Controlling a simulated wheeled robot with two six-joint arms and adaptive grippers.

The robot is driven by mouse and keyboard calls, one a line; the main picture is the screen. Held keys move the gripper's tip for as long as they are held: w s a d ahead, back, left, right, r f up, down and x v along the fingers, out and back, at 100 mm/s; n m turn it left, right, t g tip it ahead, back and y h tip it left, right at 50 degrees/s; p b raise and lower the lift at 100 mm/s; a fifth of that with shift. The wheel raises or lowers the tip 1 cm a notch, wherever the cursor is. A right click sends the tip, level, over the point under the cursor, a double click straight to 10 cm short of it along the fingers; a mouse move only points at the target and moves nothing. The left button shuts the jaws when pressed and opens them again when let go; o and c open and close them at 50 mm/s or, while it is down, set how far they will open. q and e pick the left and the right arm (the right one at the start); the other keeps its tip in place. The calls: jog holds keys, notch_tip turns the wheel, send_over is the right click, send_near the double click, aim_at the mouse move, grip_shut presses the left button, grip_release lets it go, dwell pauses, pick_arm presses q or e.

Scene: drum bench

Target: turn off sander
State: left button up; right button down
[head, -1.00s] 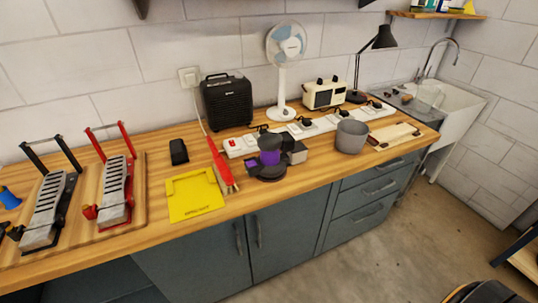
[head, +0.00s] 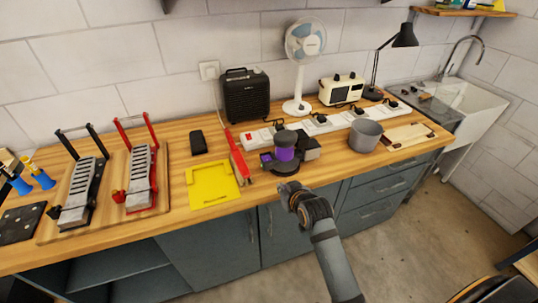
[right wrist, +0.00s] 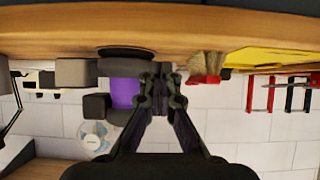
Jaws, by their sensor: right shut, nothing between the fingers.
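The sander (head: 285,152) is a squat black machine with a purple middle, standing on the wooden bench close to its front edge. In the right wrist view, which is upside down, its purple body (right wrist: 123,93) shows just left of the fingers. My right gripper (head: 291,190) is shut and empty in front of the sander, apart from it, near the bench edge. Its fingertips (right wrist: 160,78) show close together in the right wrist view. A white power strip (head: 320,124) with a red switch and several black plugs runs behind the sander. My left gripper is not in view.
A red-handled brush (head: 239,158) and a yellow dustpan (head: 212,184) lie left of the sander. A grey pot (head: 365,135) stands to its right. A black heater (head: 246,95) and a white fan (head: 300,70) stand behind. The bench's front edge lies close to my gripper.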

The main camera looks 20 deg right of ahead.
notch_tip(320, 180, up, 10)
jog(key=w+t, duration=0.2)
jog(key=shift+w+a+r, duration=0.2)
jog(key=shift+w+a, duration=0.1)
jog(key=shift+w, duration=0.05)
jog(key=p, duration=0.2)
send_over(267, 158)
jog(key=s, duration=0.2)
notch_tip(267, 158, down, 4)
jog(key=shift+s+a+r, duration=0.1)
jog(key=f, duration=0.1)
jog(key=f+p, duration=0.1)
jog(key=shift+s+f, duration=0.3)
jog(key=shift+f, duration=0.05)
jog(key=shift+s+f, duration=0.15)
jog(key=shift+f, duration=0.4)
